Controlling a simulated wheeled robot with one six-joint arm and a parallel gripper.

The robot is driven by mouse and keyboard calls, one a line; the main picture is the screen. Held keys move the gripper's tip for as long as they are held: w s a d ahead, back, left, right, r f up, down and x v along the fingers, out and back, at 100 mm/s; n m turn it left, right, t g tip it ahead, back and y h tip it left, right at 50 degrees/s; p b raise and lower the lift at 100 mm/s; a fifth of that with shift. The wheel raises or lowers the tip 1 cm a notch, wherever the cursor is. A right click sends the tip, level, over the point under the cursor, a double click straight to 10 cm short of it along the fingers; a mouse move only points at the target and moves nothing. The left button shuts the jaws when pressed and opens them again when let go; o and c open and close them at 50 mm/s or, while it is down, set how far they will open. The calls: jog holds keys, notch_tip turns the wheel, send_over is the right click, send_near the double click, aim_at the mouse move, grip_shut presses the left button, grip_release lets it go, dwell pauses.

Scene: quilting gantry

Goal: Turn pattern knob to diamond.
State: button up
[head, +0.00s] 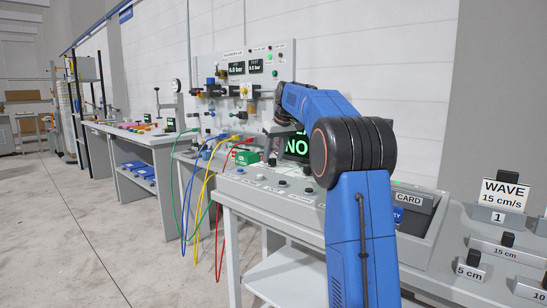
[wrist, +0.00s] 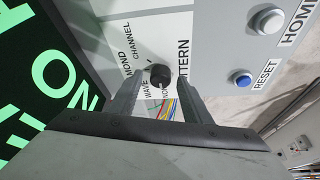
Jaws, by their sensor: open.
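The black pattern knob (wrist: 159,75) sits on a white label plate (wrist: 115,40) in the wrist view. Around it I read CHANNEL, part of DIAMOND, WAVE and a partly covered word starting NO, with PATTERN partly hidden on the right. I cannot tell for sure which word its pointer faces. My gripper (wrist: 157,84) is open, with one finger on each side of the knob. I cannot tell whether either finger touches it. In the head view my blue arm covers this area and the knob cannot be made out.
A dark display (wrist: 42,75) with green letters is left of the knob. A blue RESET button (wrist: 241,79) and a white HOME button (wrist: 268,19) are on the right. In the head view, colored cables (head: 205,190) hang left of the console and a CARD box (head: 408,205) stands right.

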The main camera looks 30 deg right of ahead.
jog(key=shift+w+f, duration=0.1)
jog(key=shift+f, duration=0.1)
jog(key=c, duration=1)
jog(key=shift+c, duration=0.2)
